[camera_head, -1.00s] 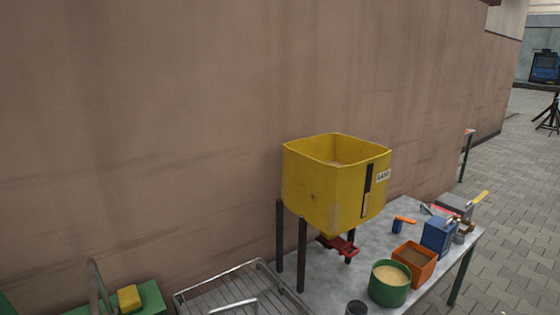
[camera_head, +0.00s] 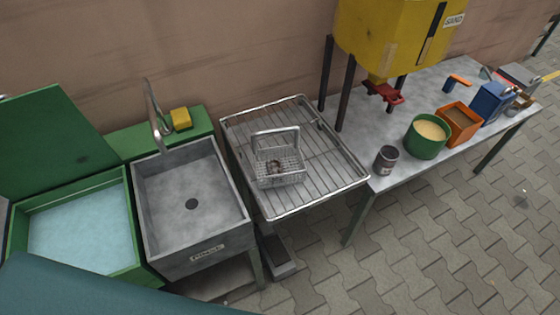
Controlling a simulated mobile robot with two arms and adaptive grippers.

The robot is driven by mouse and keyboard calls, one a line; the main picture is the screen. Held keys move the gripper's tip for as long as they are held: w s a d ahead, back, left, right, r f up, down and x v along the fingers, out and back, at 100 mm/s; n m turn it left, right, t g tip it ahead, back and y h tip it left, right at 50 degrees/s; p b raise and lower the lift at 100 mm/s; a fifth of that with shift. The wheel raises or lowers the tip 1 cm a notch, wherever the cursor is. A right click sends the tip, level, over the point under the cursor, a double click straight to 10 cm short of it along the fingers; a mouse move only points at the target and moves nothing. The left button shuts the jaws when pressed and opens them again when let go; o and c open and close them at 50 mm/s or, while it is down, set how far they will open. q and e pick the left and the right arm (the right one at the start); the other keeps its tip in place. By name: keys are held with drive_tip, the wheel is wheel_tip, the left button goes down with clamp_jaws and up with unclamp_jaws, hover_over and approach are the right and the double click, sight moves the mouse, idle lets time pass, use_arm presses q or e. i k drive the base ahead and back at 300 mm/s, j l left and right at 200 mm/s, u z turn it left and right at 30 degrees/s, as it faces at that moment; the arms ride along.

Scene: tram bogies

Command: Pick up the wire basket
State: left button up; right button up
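The wire basket (camera_head: 279,167) is a small silver mesh basket with an upright loop handle. It stands on the left half of the metal wire drying rack (camera_head: 334,170), between the sink and the grey table. A few small brownish parts lie inside it; they are too small to tell apart. Neither of my grippers is in view, and nothing touches the basket.
A grey sink (camera_head: 191,245) with a tap (camera_head: 156,118) stands left of the rack. Further left is an open green tank (camera_head: 128,228) of pale liquid. The table (camera_head: 345,125) at right bears a yellow sand hopper (camera_head: 388,40), a green tub (camera_head: 425,148) and an orange box (camera_head: 468,133).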

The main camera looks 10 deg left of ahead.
sight(290, 156)
drive_tip(key=u, duration=2.25)
drive_tip(key=z, duration=1.95)
drive_tip(key=i+l+u, duration=0.1)
drive_tip(key=l, duration=0.3)
drive_tip(key=i+l+u, duration=0.15)
drive_tip(key=l, duration=0.3)
drive_tip(key=l+u, duration=0.1)
drive_tip(key=l, duration=0.3)
